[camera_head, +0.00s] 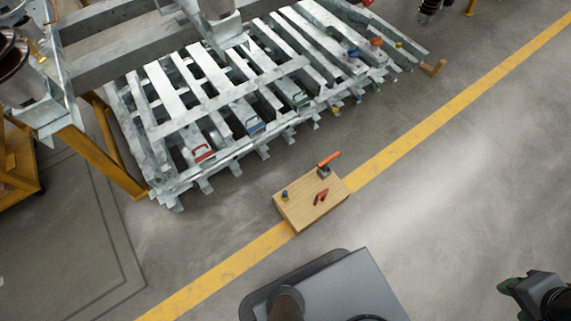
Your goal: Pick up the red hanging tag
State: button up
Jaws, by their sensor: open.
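A red tag-like piece with a loop (204,154) sits at the near left end of the stacked metal frames (228,109). It is small, and I cannot tell how it is attached. Another small red object (321,196) lies on top of a wooden box (297,211) on the floor; its exact shape is unclear. My gripper (510,298) is at the lower right edge, dark with greenish fingertips. It is open with nothing seen between its fingers, and is well apart from both red objects, over bare floor. Part of my arm is cut off by the frame.
The box also bears an orange-handled tool (328,160) and a small blue-and-yellow item (285,195). A yellow floor line (428,114) runs past the box. The right-hand floor is clear.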

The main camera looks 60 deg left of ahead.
aim_at(323, 194)
jog(key=k, duration=0.5)
jog(key=u, duration=1.9)
jog(key=i, duration=0.5)
jog(key=z, duration=0.05)
